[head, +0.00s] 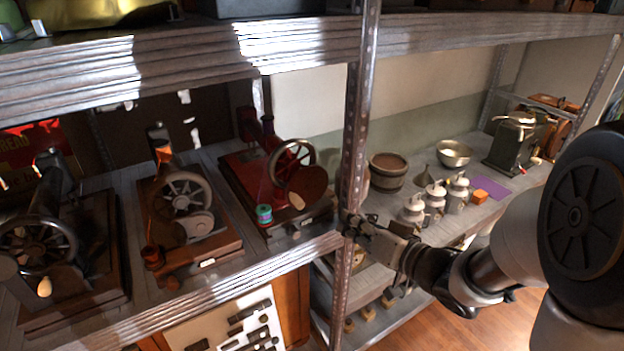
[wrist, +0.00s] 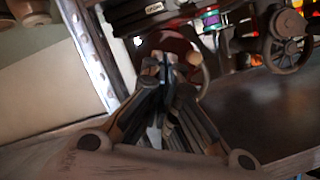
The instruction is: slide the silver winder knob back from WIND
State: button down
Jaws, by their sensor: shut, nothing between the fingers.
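The red sewing machine (head: 268,165) stands on its wooden base on the left shelf, with a spoked wheel and a green thread spool (head: 264,214) at its front. A small pale knob-like spot (head: 296,235) shows on the base's front edge. I cannot tell for sure that it is the silver winder knob, and no WIND lettering is readable. A small bright spot (wrist: 137,41) also shows near the fingertips in the wrist view. My gripper (head: 352,222) is shut and empty, beside the metal post, right of the machine. Its fingertips (wrist: 166,62) meet in the wrist view.
The upright metal post (head: 352,150) stands between the machine and the right-hand shelf. Two more sewing machines, one brown (head: 182,205) and one dark (head: 50,225), stand to the left. White jugs (head: 435,194), a wooden tub (head: 387,172) and a metal bowl (head: 454,153) stand right.

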aim_at(293, 230)
jog(key=shift+y, duration=0.4)
jog(key=w+a+f+b, duration=0.1)
jog(key=w+a, duration=0.1)
jog(key=a, duration=0.1)
jog(key=w+a+f+b, duration=0.1)
jog(key=a+f, duration=0.1)
jog(key=a, duration=0.1)
jog(key=w+a+f+b, duration=0.1)
jog(key=w+a+f, duration=0.1)
jog(key=a, duration=0.1)
jog(key=shift+w, duration=0.35)
jog(key=s+a, duration=0.1)
jog(key=a, duration=0.1)
jog(key=s+a, duration=0.1)
jog(key=shift+s+a+b, duration=0.3)
jog(key=shift+a+b, duration=0.05)
jog(key=shift+b, duration=0.05)
jog(key=shift+w+d, duration=0.1)
jog(key=v, duration=0.7)
jog(key=shift+d, duration=0.2)
